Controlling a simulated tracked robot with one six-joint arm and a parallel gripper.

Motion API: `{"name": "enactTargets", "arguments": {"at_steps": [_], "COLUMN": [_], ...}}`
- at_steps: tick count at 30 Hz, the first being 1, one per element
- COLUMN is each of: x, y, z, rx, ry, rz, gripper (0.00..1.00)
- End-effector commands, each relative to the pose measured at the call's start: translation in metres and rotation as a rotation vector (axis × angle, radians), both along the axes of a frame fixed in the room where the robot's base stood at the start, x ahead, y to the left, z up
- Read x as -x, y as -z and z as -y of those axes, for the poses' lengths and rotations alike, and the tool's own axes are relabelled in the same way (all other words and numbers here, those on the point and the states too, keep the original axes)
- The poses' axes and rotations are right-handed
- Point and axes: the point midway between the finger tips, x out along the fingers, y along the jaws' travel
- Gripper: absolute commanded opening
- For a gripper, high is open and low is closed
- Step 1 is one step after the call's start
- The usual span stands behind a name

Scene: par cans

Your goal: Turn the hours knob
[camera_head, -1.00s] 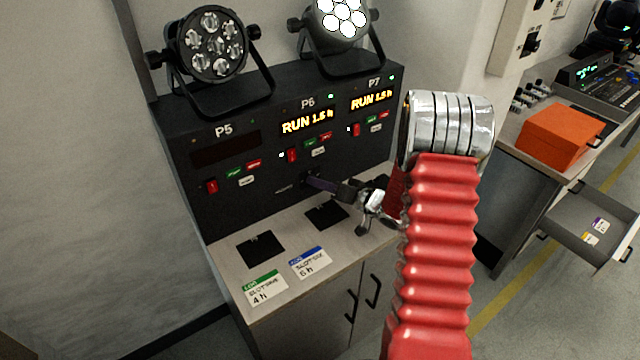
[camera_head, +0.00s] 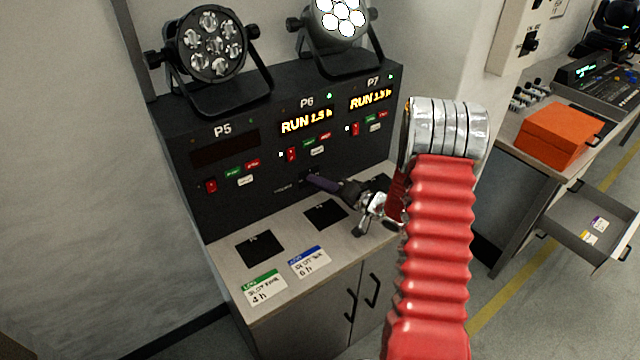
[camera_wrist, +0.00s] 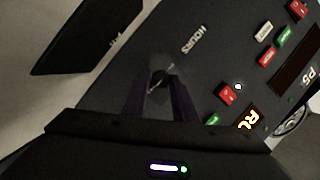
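The small dark hours knob (camera_wrist: 160,77) sits on the black panel below the P6 display. The HOURS label (camera_wrist: 194,39) is beside it in the wrist view. In the head view my gripper (camera_head: 312,180) reaches the panel at the label's right end and largely hides the knob. In the wrist view the gripper's two dark fingers (camera_wrist: 159,86) stand apart, one on either side of the knob. Contact with the knob cannot be made out, and its pointer is too dark to read. The P6 display (camera_head: 306,121) reads RUN 1.5 h.
The P7 display (camera_head: 371,99) is lit and the P5 display (camera_head: 224,149) is dark. Red switches and small buttons sit close above the knob. Two lamps stand on the panel. Two cards (camera_head: 264,288) lie on the counter (camera_head: 236,281). An orange box (camera_head: 556,136) is at right.

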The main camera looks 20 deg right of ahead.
Motion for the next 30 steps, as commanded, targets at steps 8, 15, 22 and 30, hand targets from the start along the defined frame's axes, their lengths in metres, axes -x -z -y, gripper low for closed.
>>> {"name": "enactTargets", "arguments": {"at_steps": [8,15,22,30], "x": [0.000,0.001,0.015,0.053], "y": [0.000,-0.001,-0.003,-0.008], "z": [0.000,0.001,0.009,0.030], "rx": [0.000,0.000,0.000,0.000], "ry": [0.001,0.000,0.003,0.004], "rz": [0.001,0.002,0.002,0.001], "gripper": [0.41,0.41,0.41,0.41]}}
